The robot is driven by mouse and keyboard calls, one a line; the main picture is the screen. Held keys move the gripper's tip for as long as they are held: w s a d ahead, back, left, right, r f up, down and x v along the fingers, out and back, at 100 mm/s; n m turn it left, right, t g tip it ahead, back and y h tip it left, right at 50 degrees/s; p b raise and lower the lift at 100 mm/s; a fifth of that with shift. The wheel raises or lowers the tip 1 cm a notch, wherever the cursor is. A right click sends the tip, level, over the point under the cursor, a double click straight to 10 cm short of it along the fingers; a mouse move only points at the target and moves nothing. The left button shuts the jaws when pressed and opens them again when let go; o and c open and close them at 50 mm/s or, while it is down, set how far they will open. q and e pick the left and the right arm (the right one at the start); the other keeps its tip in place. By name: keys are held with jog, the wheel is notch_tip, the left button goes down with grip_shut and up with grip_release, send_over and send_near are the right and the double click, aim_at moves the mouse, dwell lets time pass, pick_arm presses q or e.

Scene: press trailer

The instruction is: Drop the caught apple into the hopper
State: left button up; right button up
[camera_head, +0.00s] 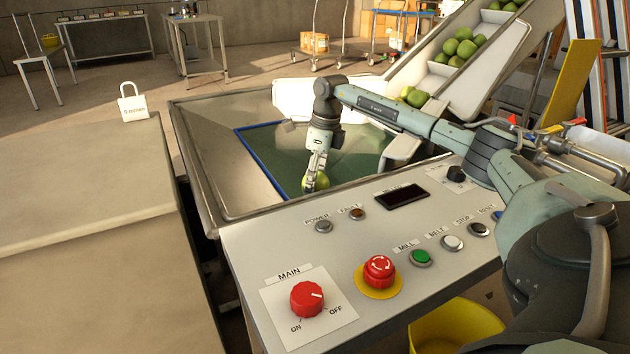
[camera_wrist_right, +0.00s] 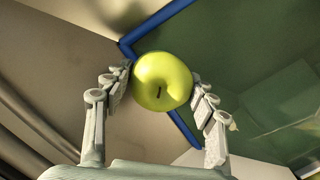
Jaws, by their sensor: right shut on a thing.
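A yellow-green apple (camera_head: 322,182) is held between the fingers of my right gripper (camera_head: 316,176). In the right wrist view the apple (camera_wrist_right: 162,82) sits between both fingers of the gripper (camera_wrist_right: 160,92), with its stem facing the camera. The hopper (camera_head: 202,140) is a wide metal tray with a blue-edged dark green opening (camera_head: 265,150). The apple is near the front part of this opening in the head view; its height above it is hard to tell. In the wrist view the blue edge (camera_wrist_right: 155,25) runs behind the apple. My left gripper does not show.
A control panel (camera_head: 300,255) with a red MAIN knob (camera_head: 307,299), a red emergency button (camera_head: 379,270) and several other buttons lies in front of the hopper. A conveyor (camera_head: 480,80) with green apples (camera_head: 460,46) slopes in behind. A bench (camera_head: 80,190) stands at left with a padlock-shaped tag (camera_head: 132,104).

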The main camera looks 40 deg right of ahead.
aim_at(321, 176)
jog(key=shift+f, duration=0.5)
jog(key=o, duration=1.2)
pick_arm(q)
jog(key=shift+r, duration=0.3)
pick_arm(e)
jog(key=shift+o, duration=0.2)
jog(key=r, duration=0.3)
jog(key=s+r, duration=0.1)
jog(key=r, duration=0.7)
jog(key=shift+s+d+r, duration=0.15)
jog(key=shift+d+r, duration=0.1)
jog(key=shift+d, duration=0.1)
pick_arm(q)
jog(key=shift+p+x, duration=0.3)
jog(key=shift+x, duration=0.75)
pick_arm(e)
jog(key=shift+s+r, duration=0.15)
jog(key=shift+r, duration=0.6)
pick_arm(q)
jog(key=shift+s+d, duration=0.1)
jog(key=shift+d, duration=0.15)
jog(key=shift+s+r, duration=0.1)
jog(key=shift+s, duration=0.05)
pick_arm(e)
jog(key=shift+f, duration=0.1)
